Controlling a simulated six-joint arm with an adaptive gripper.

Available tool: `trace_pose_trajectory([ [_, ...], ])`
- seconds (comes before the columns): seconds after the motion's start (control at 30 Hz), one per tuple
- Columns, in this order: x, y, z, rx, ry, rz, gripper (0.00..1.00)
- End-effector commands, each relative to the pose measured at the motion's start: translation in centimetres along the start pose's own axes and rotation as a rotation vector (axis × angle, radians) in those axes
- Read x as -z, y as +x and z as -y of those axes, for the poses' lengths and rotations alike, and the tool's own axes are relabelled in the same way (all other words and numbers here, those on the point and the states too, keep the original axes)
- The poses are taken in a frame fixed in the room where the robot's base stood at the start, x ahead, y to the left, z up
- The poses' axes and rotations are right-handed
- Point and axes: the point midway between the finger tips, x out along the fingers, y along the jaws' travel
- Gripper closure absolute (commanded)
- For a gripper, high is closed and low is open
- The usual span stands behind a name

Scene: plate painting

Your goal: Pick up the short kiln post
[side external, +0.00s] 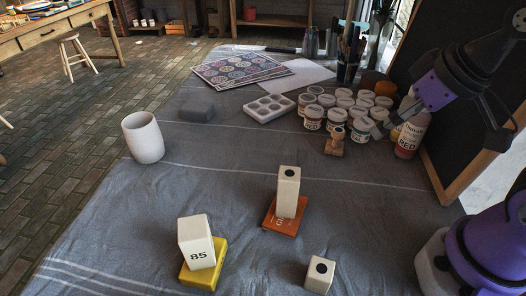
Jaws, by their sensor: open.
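A taller post (289,194), also with a dark dot, stands upright on an orange block (280,228). A wide post marked 85 (196,241) stands on a yellow block (219,268), slightly tilted in the picture. My gripper (384,124) is open at the right, over the paint jars and far behind the short post. Its fingers are small and partly lost against the jars.
Paint jars (313,118), a red paint bottle (410,137) and a small wooden figure (334,142) crowd the right back. A white cup (143,137) stands at left. A white palette (270,108) lies behind. The cloth around the short post is clear.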

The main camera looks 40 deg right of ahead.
Motion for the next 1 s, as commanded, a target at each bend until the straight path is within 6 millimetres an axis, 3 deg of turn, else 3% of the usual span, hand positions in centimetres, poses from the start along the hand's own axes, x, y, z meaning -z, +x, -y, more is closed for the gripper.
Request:
trace_pose_trajectory([
  [0.17, 0.0, 0.1, 0.2, 0.005, -0.021, 0.005, 0.22],
  [0.27, 0.0, 0.8, 1.6, 0.055, -0.197, 0.051, 0.22],
  [0.37, -0.4, 2.1, 4.7, 0.183, -0.578, 0.127, 0.22],
  [0.5, -2.1, 3.9, 9.8, 0.464, -1.211, 0.179, 0.22],
  [0.6, -3.7, 4.6, 12.6, 0.671, -1.574, 0.154, 0.22],
  [0.7, -5.0, 4.9, 14.3, 0.828, -1.811, 0.104, 0.22],
  [0.83, -6.2, 5.4, 15.4, 0.924, -1.941, 0.063, 0.22],
  [1.0, -8.0, 7.3, 16.4, 0.933, -1.953, 0.059, 0.22],
])
